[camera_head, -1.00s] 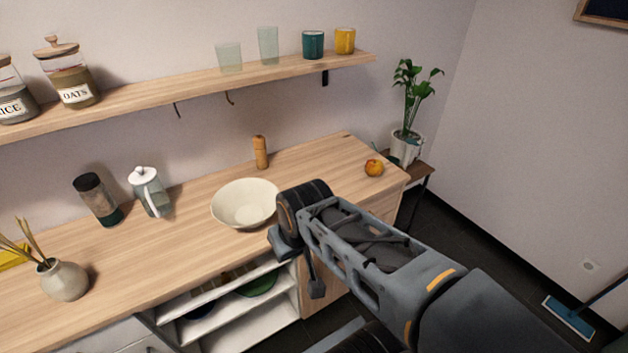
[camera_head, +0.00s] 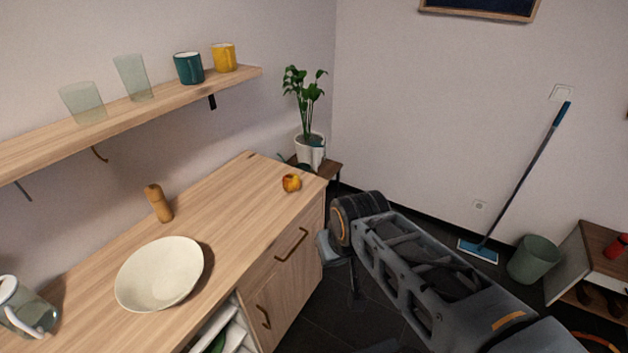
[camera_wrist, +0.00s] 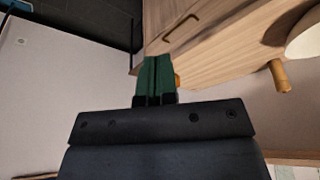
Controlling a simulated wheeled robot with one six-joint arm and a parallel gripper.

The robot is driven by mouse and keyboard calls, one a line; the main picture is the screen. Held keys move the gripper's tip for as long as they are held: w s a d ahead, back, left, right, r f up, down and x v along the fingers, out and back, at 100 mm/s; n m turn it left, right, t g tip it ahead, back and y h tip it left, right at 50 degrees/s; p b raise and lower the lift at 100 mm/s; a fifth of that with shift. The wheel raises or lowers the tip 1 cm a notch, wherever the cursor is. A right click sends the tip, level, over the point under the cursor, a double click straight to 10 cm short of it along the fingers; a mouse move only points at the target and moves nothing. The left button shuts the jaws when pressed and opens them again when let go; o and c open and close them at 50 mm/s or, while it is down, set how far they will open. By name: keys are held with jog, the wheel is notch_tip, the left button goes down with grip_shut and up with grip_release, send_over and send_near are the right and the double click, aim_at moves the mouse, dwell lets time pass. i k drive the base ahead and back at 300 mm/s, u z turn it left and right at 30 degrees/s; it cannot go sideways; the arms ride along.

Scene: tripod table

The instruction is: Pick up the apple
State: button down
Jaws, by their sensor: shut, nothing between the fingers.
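In the wrist view only a small orange edge of the apple (camera_wrist: 178,82) shows beside the fingers, which hide the rest. My gripper (camera_wrist: 153,60) has green fingers side by side, shut and empty. In the head view my arm is to the right of the counter's end, apart from the apple; the fingertips cannot be made out clearly there.
A cream bowl (camera_head: 160,274) and a wooden mill (camera_head: 158,203) stand on the counter, left of the apple. A potted plant (camera_head: 309,140) stands just behind the counter's end. A shelf (camera_head: 140,112) with cups runs above. The counter around the apple is clear.

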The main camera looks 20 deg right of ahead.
aim_at(292, 183)
jog(key=z, duration=1.25)
jog(key=i, duration=1.7)
jog(key=u, duration=3)
